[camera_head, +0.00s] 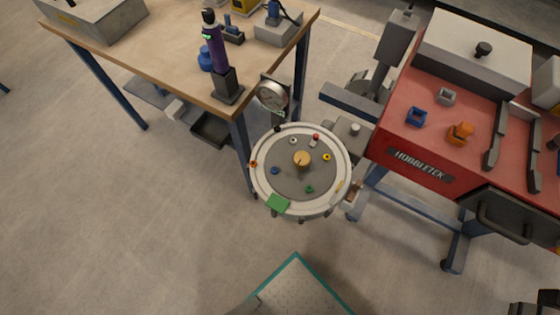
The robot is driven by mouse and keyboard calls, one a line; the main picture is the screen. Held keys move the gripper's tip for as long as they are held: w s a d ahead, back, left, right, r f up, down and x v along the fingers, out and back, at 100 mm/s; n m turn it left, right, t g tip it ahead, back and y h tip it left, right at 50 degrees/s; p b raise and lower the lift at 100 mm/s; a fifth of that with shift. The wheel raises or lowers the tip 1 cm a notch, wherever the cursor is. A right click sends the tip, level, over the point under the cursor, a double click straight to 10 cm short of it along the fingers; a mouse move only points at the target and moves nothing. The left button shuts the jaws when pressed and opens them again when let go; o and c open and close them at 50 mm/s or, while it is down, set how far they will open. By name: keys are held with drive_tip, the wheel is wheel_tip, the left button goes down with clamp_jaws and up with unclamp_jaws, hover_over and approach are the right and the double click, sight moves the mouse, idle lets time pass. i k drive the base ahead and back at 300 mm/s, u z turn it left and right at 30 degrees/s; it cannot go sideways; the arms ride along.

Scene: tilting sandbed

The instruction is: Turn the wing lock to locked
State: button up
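A round pale-rimmed table with a grey disc (287,182) stands in the middle of the head view. A tan round knob (302,158) sits near the centre of the disc, with a dark mark on it. A small tan-and-grey fitting (353,194) sits at the lower right, just outside the rim. I cannot tell which part is the wing lock, or whether it is locked. My gripper is not clearly in view.
A wooden workbench (150,62) stands at the upper left, with a purple cylinder (215,50) near its corner. A round dial gauge (271,95) is behind the disc. A red machine (405,150) stands at the right. The floor at the left is clear.

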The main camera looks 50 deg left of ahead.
sight(337, 190)
drive_tip(key=u, duration=1.3)
drive_tip(key=i, duration=0.45)
drive_tip(key=u, duration=1.6)
drive_tip(key=k, duration=0.7)
drive_tip(key=z, duration=1.15)
